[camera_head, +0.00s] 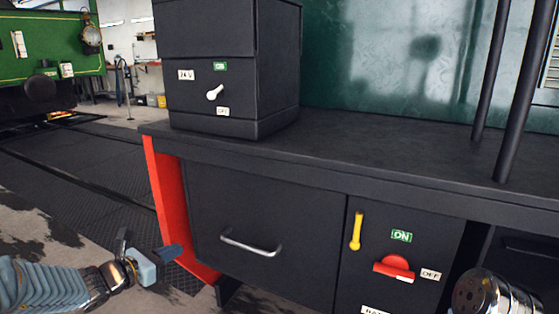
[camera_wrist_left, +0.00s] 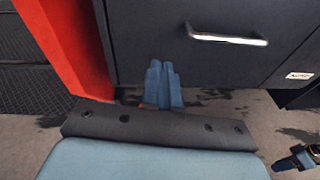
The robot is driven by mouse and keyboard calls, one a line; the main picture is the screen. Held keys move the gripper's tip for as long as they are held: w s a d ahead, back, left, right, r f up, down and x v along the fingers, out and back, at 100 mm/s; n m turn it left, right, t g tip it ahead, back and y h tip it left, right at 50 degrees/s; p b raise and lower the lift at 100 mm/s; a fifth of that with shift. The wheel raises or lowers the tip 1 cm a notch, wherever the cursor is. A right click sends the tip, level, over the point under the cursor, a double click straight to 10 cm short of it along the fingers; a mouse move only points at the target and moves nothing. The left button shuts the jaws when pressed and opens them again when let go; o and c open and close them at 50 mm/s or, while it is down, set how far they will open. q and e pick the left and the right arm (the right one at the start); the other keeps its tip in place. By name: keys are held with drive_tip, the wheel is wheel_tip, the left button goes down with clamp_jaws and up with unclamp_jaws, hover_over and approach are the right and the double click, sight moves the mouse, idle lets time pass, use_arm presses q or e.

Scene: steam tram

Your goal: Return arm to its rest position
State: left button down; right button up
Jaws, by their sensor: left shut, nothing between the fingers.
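My left arm (camera_head: 50,287) comes in low at the left in the head view. Its left gripper (camera_head: 150,255) is in front of the red side panel (camera_head: 174,210), left of the black drawer (camera_head: 225,205) with a metal handle (camera_head: 250,244). In the left wrist view the blue fingers (camera_wrist_left: 163,85) are together with nothing between them, pointing toward the cabinet's lower edge; they look apart from the handle. A small dark and blue part at the lower right of the wrist view looks like my right gripper (camera_wrist_left: 299,159); its fingers are too small to read.
The black cabinet has a worktop (camera_head: 350,150), a yellow lever (camera_head: 356,231) and a red switch (camera_head: 395,267). A switch box (camera_head: 280,80) and dark poles (camera_head: 519,95) stand on top. Floor is open at left.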

use_arm(q)
drive_tip(key=s+d+f+m+g, duration=0.2)
drive_tip(key=d+f+g, duration=0.1)
drive_tip(key=f, duration=0.3)
drive_tip(key=s+d+f+m+g, duration=0.2)
drive_tip(key=s+d+f+g, duration=0.15)
drive_tip(key=f, duration=0.35)
drive_tip(key=s+d+f+m+g+y+p, duration=0.1)
drive_tip(key=s+d+f+m+g, duration=0.1)
drive_tip(key=s+d+f+m, duration=0.2)
drive_tip(key=s+d+f+m+g+y, duration=0.1)
drive_tip(key=s+d+f+m, duration=0.3)
drive_tip(key=s+f+m, duration=0.6)
drive_tip(key=s+d+f+m+g+y+p, duration=0.1)
drive_tip(key=s+d+f+m+g, duration=0.2)
drive_tip(key=s+f+m, duration=0.4)
drive_tip(key=d+m, duration=0.1)
drive_tip(key=m, duration=0.1)
drive_tip(key=shift+s+d+f+m+p, duration=0.2)
drive_tip(key=shift+d+f+m+p, duration=0.1)
drive_tip(key=shift+d+p, duration=0.1)
drive_tip(key=shift+g, duration=0.25)
